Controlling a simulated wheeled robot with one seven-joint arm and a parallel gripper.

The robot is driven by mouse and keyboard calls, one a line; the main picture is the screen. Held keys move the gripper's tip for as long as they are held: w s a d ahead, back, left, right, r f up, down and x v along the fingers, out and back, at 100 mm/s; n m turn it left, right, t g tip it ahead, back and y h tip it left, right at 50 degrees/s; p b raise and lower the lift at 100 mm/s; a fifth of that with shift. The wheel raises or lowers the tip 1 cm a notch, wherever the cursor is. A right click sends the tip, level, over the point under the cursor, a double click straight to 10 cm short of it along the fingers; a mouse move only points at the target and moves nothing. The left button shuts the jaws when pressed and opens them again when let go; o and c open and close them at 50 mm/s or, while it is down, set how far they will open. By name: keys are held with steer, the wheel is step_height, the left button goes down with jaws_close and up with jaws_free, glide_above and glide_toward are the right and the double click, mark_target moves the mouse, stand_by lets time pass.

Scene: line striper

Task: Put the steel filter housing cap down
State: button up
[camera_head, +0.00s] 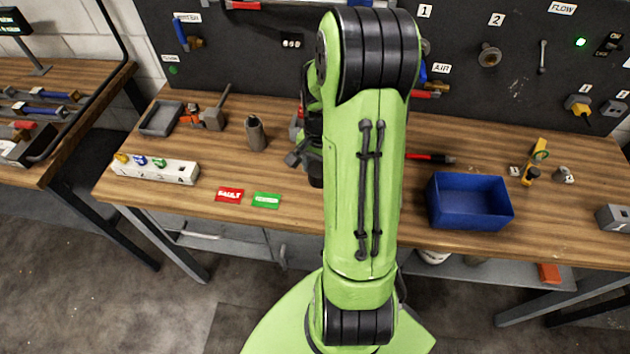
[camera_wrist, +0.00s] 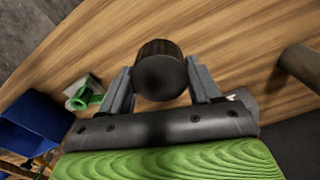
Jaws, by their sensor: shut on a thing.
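The steel filter housing cap, a dark round cylinder (camera_wrist: 160,76), sits between the two grey fingers of my gripper (camera_wrist: 162,82) in the wrist view. The fingers press on it from both sides. Wood tabletop lies behind the cap; I cannot tell whether its bottom touches the wood. In the head view my green arm reaches over the middle of the workbench (camera_head: 285,218) and hides most of the gripper and the cap. Only a grey part of the gripper shows left of the arm.
A blue bin (camera_head: 468,205) stands right of my arm. A grey canister (camera_head: 255,133) stands to the left. A white block with coloured knobs (camera_head: 155,170), a red label (camera_head: 229,195) and a green label (camera_head: 266,200) lie near the front. A green fitting (camera_wrist: 84,96) shows in the wrist view.

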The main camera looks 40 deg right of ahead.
step_height(320, 180, down, 5)
steer(key=shift+f, duration=0.15)
steer(key=shift+f+b, duration=0.1)
steer(key=shift+b, duration=0.25)
steer(key=shift+w+f, duration=0.1)
steer(key=shift+f, duration=0.05)
steer(key=o, duration=1.3)
